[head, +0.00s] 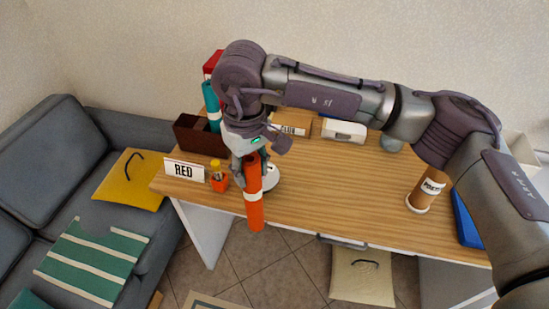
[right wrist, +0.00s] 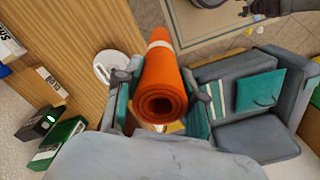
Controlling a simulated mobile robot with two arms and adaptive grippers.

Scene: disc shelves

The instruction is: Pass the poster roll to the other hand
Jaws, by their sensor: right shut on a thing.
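The poster roll is an orange rolled sheet with a white band. In the head view the poster roll (head: 254,212) hangs nearly upright in my right gripper (head: 251,168), in front of the desk's near left edge. In the right wrist view the poster roll (right wrist: 162,82) lies between the two fingers of my right gripper (right wrist: 160,98), its open spiral end toward the camera. The fingers are closed on it from both sides, near its upper end. My left gripper does not show in either view.
The wooden desk (head: 340,185) has bare room in its middle. A RED sign (head: 184,170), an orange pencil cup (head: 219,183) and a dark red box (head: 196,137) stand at its left; a brown posters tube (head: 428,190) stands right. A grey sofa (head: 75,135) is at left.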

